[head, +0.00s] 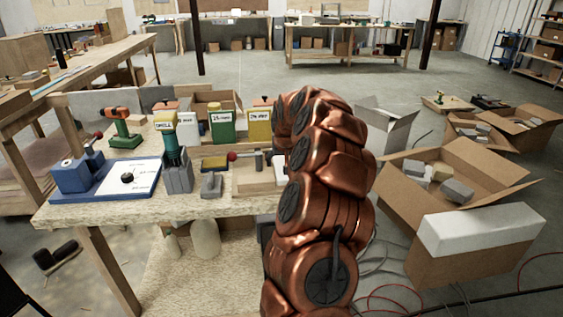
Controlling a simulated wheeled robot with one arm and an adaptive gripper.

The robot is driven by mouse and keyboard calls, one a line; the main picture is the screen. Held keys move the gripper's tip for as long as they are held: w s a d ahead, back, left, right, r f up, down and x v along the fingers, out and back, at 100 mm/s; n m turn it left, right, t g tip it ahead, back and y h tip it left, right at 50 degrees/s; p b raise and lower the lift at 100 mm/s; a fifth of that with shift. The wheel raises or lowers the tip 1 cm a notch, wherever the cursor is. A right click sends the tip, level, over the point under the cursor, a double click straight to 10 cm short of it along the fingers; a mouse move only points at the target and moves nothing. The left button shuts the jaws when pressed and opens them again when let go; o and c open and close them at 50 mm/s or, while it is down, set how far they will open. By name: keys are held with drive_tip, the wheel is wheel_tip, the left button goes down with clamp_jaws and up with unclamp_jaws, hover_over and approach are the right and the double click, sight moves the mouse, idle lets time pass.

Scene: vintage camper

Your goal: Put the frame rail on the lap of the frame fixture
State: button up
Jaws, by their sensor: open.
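My copper-coloured arm rises in front of the right end of the plywood workbench (85,214). My gripper does not show; the arm hides that area. A light wooden piece with raised edges (250,187) lies at the bench's right end, partly behind my arm, with a short dark cylinder on it. It may be the frame fixture, but I cannot tell for sure. A red ball knob (232,156) is beside it. I cannot make out a separate frame rail; it may be hidden behind my arm.
On the bench stand a blue fixture (70,177) with a white sheet, a grey block with a green-and-orange drill (170,140), another drill (120,128), and green (222,124) and yellow (259,126) bins. Open cardboard boxes (400,205) and cables crowd the floor at right.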

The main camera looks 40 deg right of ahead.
drive_tip(key=b+v, duration=0.2)
drive_tip(key=v, duration=1)
drive_tip(key=s+a+f+n+g+y, duration=0.1)
drive_tip(key=s+a+n+y, duration=0.2)
drive_tip(key=a, duration=1.1)
drive_tip(key=s+a+f+n+g, duration=0.15)
drive_tip(key=s+a, duration=0.45)
drive_tip(key=a, duration=0.9)
drive_tip(key=s+a+f+n+g, duration=0.1)
drive_tip(key=s+a+f, duration=0.1)
drive_tip(key=s, duration=0.6)
drive_tip(key=s+a+f+g, duration=0.2)
drive_tip(key=s+a, duration=0.3)
drive_tip(key=s, duration=0.3)
drive_tip(key=s+a+f+n+g, duration=0.1)
drive_tip(key=s+a+f, duration=0.3)
drive_tip(key=s, duration=0.4)
drive_tip(key=shift+s+a+n, duration=0.2)
drive_tip(key=shift+s+n, duration=0.15)
drive_tip(key=shift+f, duration=0.1)
